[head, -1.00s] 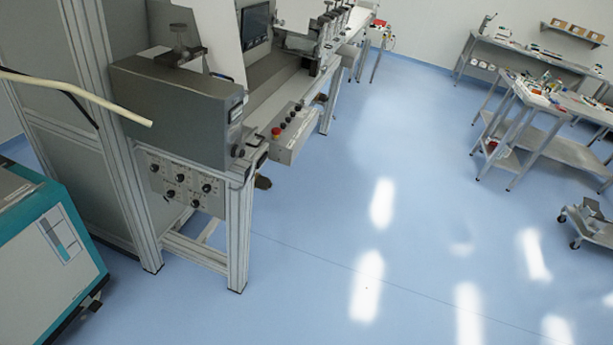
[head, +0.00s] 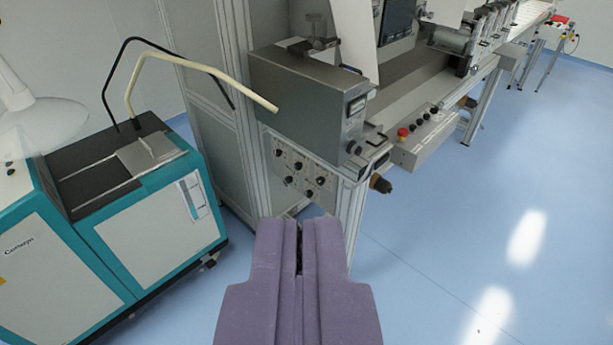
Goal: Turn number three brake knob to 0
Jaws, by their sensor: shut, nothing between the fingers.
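The brake knob panel (head: 302,169) is a light plate low on the front of the web converter, under a grey box. Several small black knobs sit on it, including one at the upper left (head: 278,152), one at the lower left (head: 288,180) and one at the right (head: 320,181). Their numbers and pointer settings are too small to read, so I cannot tell which is number three. My gripper (head: 300,225) is purple, shut and empty. It appears below the panel in the picture, apart from the knobs, and may hide the panel's lower surroundings.
A teal and white cabinet (head: 150,235) stands left of the converter. A cream hose (head: 205,72) and a black hose rise from it. A grey box (head: 305,100) sits above the panel. A red button (head: 403,132) is on a control box at right. Blue floor (head: 440,240) is clear at right.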

